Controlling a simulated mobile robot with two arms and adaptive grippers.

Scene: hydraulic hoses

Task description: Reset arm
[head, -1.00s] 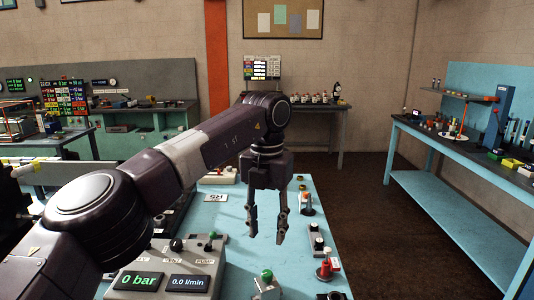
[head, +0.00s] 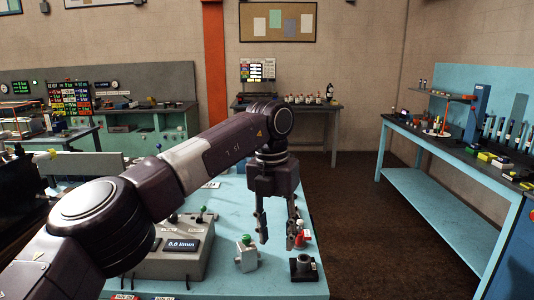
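My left arm comes in from the left in the head view and reaches across the blue bench (head: 233,198). My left gripper (head: 278,241) hangs fingers down over the right part of that bench. Its two fingers are apart, and I see nothing held between them. A red and white fitting (head: 302,238) shows right beside and behind the right finger; I cannot tell whether they touch. My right gripper does not show.
A grey control box with a display reading 0.0 l/min (head: 181,245) stands under my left arm. A green-topped valve block (head: 246,254) and a black fitting (head: 303,267) stand near the gripper. A blue workbench (head: 436,185) is at the right, with open floor (head: 345,215) between.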

